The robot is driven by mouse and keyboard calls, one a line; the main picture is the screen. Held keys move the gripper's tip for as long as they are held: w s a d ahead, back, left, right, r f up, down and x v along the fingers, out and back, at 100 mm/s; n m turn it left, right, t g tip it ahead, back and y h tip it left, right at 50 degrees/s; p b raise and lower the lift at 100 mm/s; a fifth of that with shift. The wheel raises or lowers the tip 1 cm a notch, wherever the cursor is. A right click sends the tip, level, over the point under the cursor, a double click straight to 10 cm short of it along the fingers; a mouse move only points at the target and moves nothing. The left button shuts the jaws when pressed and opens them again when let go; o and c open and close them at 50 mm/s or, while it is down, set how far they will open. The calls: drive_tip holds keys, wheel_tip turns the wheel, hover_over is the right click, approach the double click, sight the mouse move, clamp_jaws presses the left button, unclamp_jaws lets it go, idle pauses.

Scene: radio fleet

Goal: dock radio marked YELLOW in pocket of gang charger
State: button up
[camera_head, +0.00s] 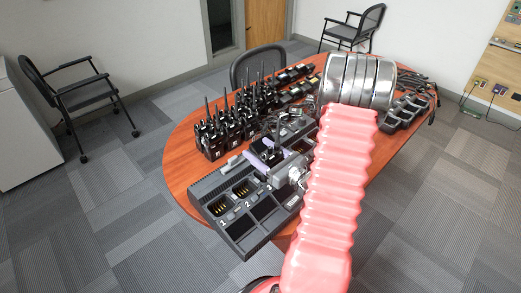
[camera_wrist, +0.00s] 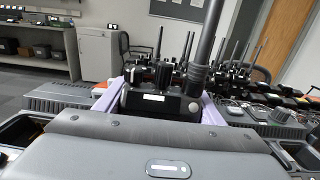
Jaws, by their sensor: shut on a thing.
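My gripper (camera_head: 268,152) is above the gang charger (camera_head: 232,229), with its pale purple fingers on either side of a black radio (camera_wrist: 158,98). The radio's top, knobs and thick antenna show in the wrist view, standing about upright between the fingers. A small white label is on it, but I cannot read any marking. The charger has a row of pockets; the pockets numbered 1 (camera_head: 219,208) and 2 (camera_head: 242,189) look empty. The radio's lower end is hidden, so I cannot tell whether it sits in a pocket. My pink arm hides the charger's right part.
Several black radios (camera_head: 212,140) with upright antennas stand behind the charger on the round wooden table (camera_head: 180,155). Large silver cylinders (camera_head: 358,78) and another black charger (camera_head: 405,110) stand at the far right. A chair (camera_head: 258,62) is behind the table.

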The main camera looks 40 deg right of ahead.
drive_tip(key=shift+f, duration=0.4)
drive_tip(key=o, duration=1.5)
drive_tip(key=shift+c, duration=0.2)
drive_tip(key=shift+s, duration=0.1)
drive_tip(key=s, duration=1.3)
drive_tip(key=shift+s+d, duration=0.15)
drive_tip(key=shift+s, duration=0.15)
drive_tip(key=shift+f, duration=0.1)
